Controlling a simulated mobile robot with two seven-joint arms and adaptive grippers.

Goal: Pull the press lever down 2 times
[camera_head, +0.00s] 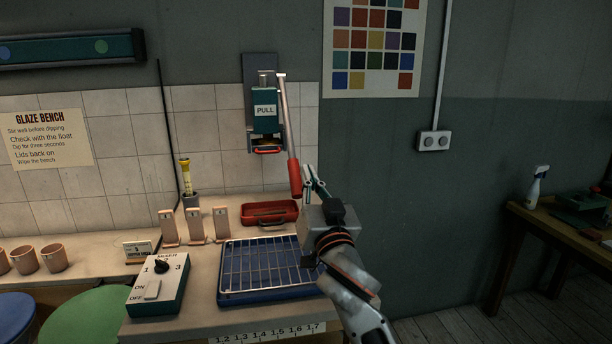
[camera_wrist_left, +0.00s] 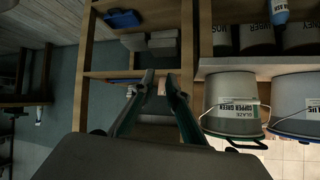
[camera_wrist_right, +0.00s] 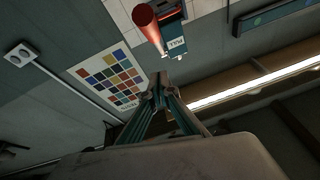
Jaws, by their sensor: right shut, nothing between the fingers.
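The press (camera_head: 265,110), marked PULL, is fixed to the tiled wall. Its lever hangs on its right side, with a pale rod and a red handle (camera_head: 294,177) slanting down. In the right wrist view the red handle (camera_wrist_right: 146,22) shows end-on beyond the fingertips. My right gripper (camera_head: 309,172) is shut and empty, just right of the handle's lower end. Whether it touches the handle I cannot tell. My left gripper is outside the head view. In the left wrist view its fingers (camera_wrist_left: 161,76) are slightly apart, facing shelves.
Below the press are a red tray (camera_head: 270,221), a wire rack on a blue tray (camera_head: 268,297) and several upright tiles (camera_head: 195,226). A control box (camera_head: 157,290) stands front left. Glaze buckets (camera_wrist_left: 232,100) sit beside the left gripper.

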